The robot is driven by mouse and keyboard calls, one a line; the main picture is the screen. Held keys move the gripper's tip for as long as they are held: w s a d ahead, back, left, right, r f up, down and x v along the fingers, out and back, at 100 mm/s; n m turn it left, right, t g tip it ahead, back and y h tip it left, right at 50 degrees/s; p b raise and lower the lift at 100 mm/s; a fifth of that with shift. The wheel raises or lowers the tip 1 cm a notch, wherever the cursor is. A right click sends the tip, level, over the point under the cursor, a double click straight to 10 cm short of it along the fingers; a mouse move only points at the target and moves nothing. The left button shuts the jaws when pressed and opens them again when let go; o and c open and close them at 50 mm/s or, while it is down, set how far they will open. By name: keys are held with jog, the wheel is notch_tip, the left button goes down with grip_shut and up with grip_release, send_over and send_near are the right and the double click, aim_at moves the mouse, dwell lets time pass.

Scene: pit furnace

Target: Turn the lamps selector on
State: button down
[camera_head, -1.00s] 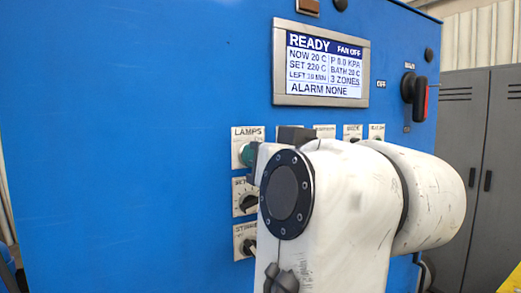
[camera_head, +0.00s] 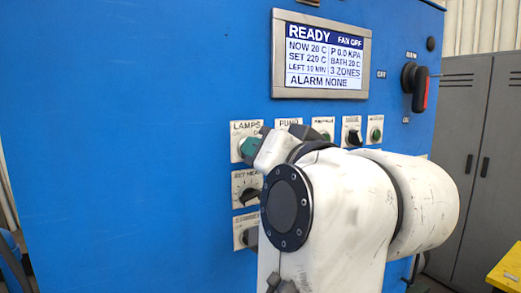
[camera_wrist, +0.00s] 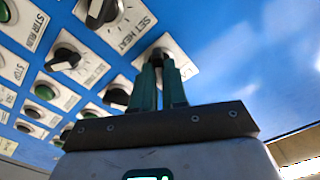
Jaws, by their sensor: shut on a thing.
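The lamps selector's white plate (camera_head: 237,127) is at the upper left of the row of controls on the blue panel, its label readable. My gripper (camera_head: 246,148) is at this plate, its green fingers covering most of the knob. In the wrist view, my gripper (camera_wrist: 159,64) has its two green fingers closed around the dark lamps selector knob (camera_wrist: 157,52). The knob's exact angle is hidden by the fingers.
The set heat selector (camera_head: 248,195) sits just below, with another selector under it. Several other knobs and buttons run to the right, close to my arm. A display (camera_head: 320,60) above reads READY.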

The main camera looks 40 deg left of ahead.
jog(key=c, duration=1.2)
grip_release()
jog(key=shift+o, duration=0.2)
jog(key=b+v, duration=0.2)
jog(key=v, duration=0.8)
jog(key=shift+d+b, duration=0.3)
jog(key=shift+d, duration=0.05)
jog(key=shift+s, duration=0.1)
